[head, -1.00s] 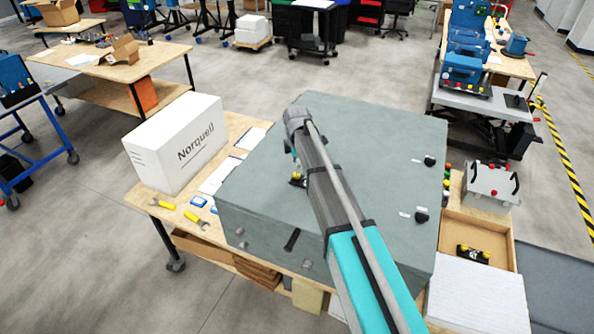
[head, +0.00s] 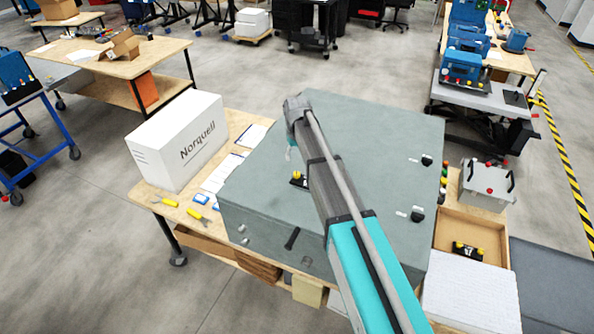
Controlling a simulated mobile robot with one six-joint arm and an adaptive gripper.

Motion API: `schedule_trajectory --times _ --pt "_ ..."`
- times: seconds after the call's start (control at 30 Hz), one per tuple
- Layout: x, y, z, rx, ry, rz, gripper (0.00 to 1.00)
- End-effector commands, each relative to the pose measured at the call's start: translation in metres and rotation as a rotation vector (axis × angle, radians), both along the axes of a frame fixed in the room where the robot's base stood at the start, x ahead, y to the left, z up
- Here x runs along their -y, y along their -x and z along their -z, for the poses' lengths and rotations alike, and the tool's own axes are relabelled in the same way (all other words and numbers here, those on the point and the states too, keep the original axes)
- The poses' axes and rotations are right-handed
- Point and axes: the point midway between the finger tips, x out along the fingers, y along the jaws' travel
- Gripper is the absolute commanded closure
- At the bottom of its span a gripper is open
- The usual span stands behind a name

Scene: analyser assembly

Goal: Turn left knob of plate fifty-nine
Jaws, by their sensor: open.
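A small black plate (head: 295,182) with a yellow knob (head: 298,175) lies on top of the large grey box. My arm covers its right part, so its number and any other knob there cannot be read. A second black plate (head: 467,251) with yellow knobs sits in the wooden tray at the right; its marking is too small to read for sure. My arm reaches over the grey box from the front. My gripper (head: 291,152) shows only in part below the wrist, behind the first plate in the picture, open and apart from the plate.
The grey box (head: 365,135) has black knobs on its right side and stands on a wooden table. A white Norquell carton (head: 180,142), papers and yellow-handled tools (head: 197,217) lie left of it. The wooden tray (head: 480,228) and a white block (head: 470,295) are at the right.

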Motion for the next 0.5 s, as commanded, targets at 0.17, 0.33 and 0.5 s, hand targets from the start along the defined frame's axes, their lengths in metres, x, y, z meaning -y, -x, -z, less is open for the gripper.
schedule_trajectory --times 0.17,0.33,0.5 --pt "0.0 0.0 -0.01 0.0 0.0 0.246 0.29" --pt "0.0 0.0 -0.018 0.0 0.0 0.484 0.29" --pt "0.0 0.0 -0.025 0.0 0.0 0.723 0.29"
